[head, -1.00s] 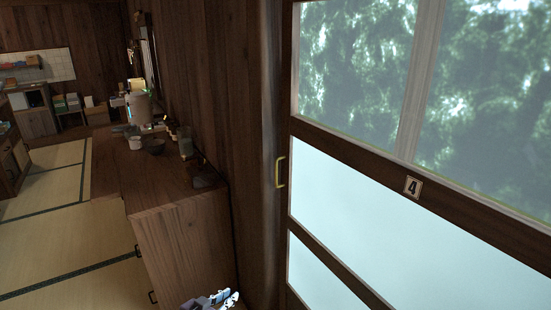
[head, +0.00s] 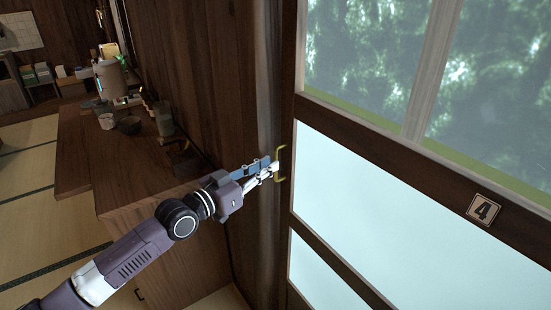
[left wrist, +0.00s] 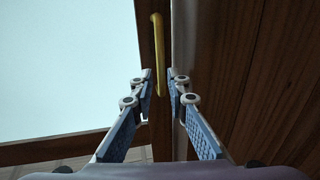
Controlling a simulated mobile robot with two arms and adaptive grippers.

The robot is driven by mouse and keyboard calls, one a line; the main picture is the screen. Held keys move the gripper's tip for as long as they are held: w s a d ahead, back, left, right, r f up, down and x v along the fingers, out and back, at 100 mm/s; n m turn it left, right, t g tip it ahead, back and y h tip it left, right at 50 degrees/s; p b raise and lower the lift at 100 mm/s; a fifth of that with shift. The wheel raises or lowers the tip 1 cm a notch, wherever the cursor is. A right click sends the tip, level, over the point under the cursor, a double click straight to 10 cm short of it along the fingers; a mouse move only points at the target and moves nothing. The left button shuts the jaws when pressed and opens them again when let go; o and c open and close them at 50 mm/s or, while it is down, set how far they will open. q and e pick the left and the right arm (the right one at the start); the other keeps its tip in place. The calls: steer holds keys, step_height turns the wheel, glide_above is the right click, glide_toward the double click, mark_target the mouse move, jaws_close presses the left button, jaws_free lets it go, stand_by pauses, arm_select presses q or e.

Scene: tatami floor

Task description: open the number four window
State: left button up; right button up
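The window with the number 4 plate (head: 484,210) fills the right of the head view; its dark wooden frame (head: 355,147) holds clear panes above and frosted panes below. Its left edge is up against the wooden wall. A brass handle (head: 282,164) sits on that left edge and also shows in the left wrist view (left wrist: 157,50). My left gripper (head: 273,169) is at the handle. In the left wrist view its fingers (left wrist: 160,76) are parted, with the handle's lower part appearing between the tips; contact cannot be told. My right gripper is out of view.
A wooden cabinet (head: 128,170) stands along the wall at the left, beneath my left arm. A cup (head: 106,121), a dark bowl (head: 129,125) and a jar (head: 164,120) stand on it. Open tatami floor (head: 28,215) lies further left.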

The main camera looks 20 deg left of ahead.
mark_target(276, 180)
arm_select(q)
steer(key=x, duration=0.3)
steer(key=shift+w+f, duration=0.1)
steer(key=shift+w, duration=0.1)
steer(key=shift+w+d, duration=0.1)
steer(key=shift+w, duration=0.15)
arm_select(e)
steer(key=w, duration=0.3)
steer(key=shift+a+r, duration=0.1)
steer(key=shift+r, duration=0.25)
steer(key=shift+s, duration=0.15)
arm_select(q)
steer(key=shift+c, duration=0.2)
jaws_close()
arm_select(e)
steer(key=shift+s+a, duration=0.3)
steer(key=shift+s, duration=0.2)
